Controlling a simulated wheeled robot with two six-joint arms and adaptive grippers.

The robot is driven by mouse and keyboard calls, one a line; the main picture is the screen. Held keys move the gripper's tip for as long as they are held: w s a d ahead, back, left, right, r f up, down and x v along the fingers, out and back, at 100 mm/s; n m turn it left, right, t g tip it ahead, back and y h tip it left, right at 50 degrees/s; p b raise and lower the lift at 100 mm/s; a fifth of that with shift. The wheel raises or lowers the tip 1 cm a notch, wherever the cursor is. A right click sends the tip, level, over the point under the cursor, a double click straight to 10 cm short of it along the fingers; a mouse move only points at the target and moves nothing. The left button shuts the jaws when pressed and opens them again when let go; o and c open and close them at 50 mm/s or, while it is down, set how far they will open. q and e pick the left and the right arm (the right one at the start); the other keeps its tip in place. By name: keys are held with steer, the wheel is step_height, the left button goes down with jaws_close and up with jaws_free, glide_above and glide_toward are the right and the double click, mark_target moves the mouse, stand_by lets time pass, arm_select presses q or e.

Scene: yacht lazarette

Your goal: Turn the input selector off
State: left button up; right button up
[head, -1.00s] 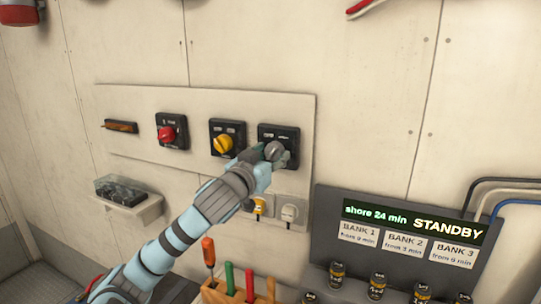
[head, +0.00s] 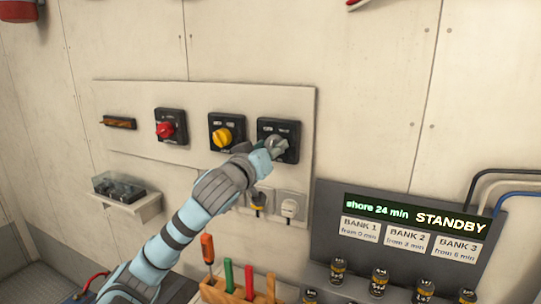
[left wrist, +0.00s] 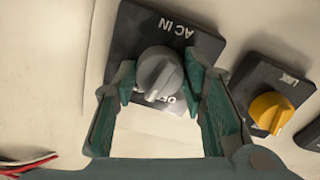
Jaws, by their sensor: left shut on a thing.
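The input selector is a black square plate (left wrist: 205,45) marked AC IN, with a grey round knob (left wrist: 159,70). In the left wrist view the plate is upside down. An OFF mark shows beside the knob, partly hidden by a fingertip. In the head view the selector (head: 289,130) is rightmost in the row of switches. My left gripper (head: 272,149) is at the knob. In the left wrist view its green fingers (left wrist: 161,84) are on either side of the knob, shut on it. Which mark the knob points to is hard to tell. My right gripper is out of view.
A yellow knob (head: 222,137) and a red knob (head: 166,129) are to the left on the same pale panel (head: 140,90). Two sockets with plugs (head: 289,208) sit just below. A display (head: 415,220) reading STANDBY is at lower right. A tool rack (head: 238,293) stands below.

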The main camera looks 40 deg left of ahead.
arm_select(q)
steer(key=shift+n+b, duration=2.25)
steer(key=shift+n, duration=1.55)
steer(key=shift+r, duration=0.1)
steer(key=o, duration=1.2)
steer(key=shift+c, duration=0.2)
steer(key=shift+s+d, duration=0.1)
steer(key=v, duration=0.7)
steer(key=shift+s, duration=0.2)
